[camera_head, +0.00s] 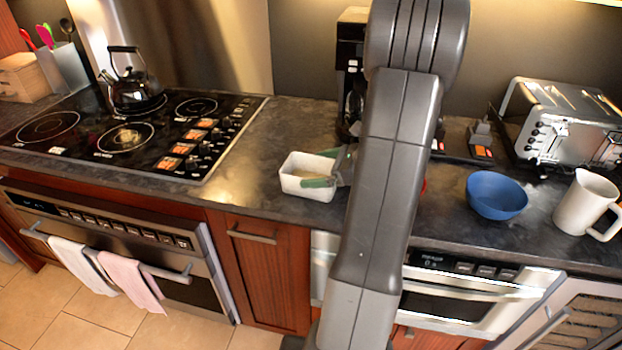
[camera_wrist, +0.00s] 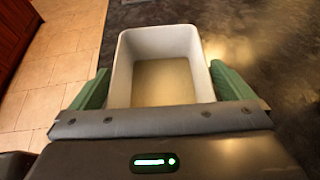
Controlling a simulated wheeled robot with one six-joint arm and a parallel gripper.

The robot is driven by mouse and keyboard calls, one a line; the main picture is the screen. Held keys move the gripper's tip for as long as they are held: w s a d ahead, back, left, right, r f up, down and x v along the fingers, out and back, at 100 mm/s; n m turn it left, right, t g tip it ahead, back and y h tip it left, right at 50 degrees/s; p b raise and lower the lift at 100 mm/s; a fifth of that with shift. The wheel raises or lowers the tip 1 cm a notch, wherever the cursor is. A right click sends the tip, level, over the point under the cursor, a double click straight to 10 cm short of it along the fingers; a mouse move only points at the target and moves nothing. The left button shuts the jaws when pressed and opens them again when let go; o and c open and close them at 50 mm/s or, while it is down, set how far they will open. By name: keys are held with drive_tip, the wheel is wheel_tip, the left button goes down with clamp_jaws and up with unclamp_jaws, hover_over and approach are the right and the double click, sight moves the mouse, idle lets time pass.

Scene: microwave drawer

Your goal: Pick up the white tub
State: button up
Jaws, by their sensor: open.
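The white tub (camera_head: 304,172) is a small rectangular open container on the dark counter, right of the stove and near the counter's front edge. My gripper (camera_head: 328,168) reaches it from the right, with one green finger over or in front of the tub in the head view. In the wrist view the tub (camera_wrist: 160,55) lies between the two green fingers of my gripper (camera_wrist: 168,88), one on each side. The fingers are spread apart. The tub's inside looks empty. Its near end is hidden by the gripper body. Contact between fingers and tub cannot be told.
A blue bowl (camera_head: 496,195) and a white mug (camera_head: 586,203) stand on the counter to the right, with a toaster (camera_head: 565,125) behind. A coffee maker (camera_head: 352,60) is behind my arm. The stove (camera_head: 130,130) with a kettle (camera_head: 136,90) is left. Counter between stove and tub is clear.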

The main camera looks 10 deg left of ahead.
drive_tip(key=shift+a+f, duration=0.15)
drive_tip(key=shift+a, duration=0.2)
drive_tip(key=c, duration=0.7)
drive_tip(key=shift+c, duration=0.2)
